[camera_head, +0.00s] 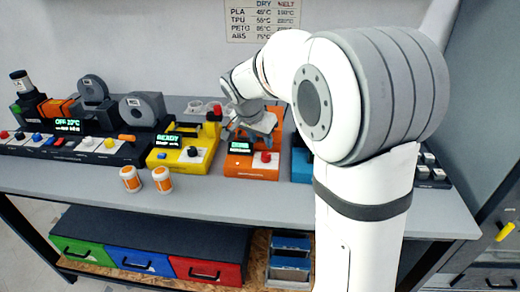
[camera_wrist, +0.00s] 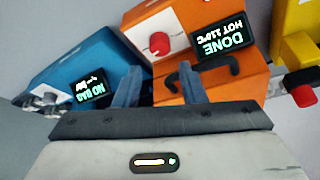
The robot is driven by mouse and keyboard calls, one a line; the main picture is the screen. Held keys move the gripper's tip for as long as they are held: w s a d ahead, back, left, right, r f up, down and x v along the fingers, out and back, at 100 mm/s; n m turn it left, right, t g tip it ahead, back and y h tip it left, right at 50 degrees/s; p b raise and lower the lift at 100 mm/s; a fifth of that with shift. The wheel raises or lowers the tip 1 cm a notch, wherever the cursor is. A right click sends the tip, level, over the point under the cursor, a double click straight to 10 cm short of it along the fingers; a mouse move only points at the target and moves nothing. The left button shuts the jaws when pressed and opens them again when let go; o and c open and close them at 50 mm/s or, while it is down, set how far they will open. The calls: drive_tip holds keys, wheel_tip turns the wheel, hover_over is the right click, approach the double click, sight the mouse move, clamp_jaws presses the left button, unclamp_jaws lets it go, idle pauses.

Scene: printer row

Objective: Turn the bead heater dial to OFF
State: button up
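An orange machine (camera_head: 252,160) stands on the bench, its screen reading DONE in the head view. In the wrist view the orange machine (camera_wrist: 180,22) appears upside down and its screen (camera_wrist: 222,36) reads DONE, HOT 110°C. A red dial (camera_wrist: 159,42) sits on its white plate, and the dial also shows in the head view (camera_head: 266,157). No label naming the bead heater is readable. My gripper (camera_wrist: 160,84) is open, its two fingers apart with nothing held. In the wrist view the dial appears above the gap between the fingers. I cannot tell whether a finger touches the machine.
A yellow machine (camera_head: 185,150) reading READY stands left of the orange one, a blue machine (camera_wrist: 75,65) reading NO BAG on its other side. A black handle (camera_wrist: 230,75) lies near one finger. Two orange-white jars (camera_head: 162,179) stand near the bench's front edge.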

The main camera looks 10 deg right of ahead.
sight(266, 154)
drive_tip(key=x, duration=0.7)
drive_tip(key=shift+w+f, duration=0.15)
drive_tip(key=shift+f, duration=0.05)
drive_tip(key=shift+c, duration=0.6)
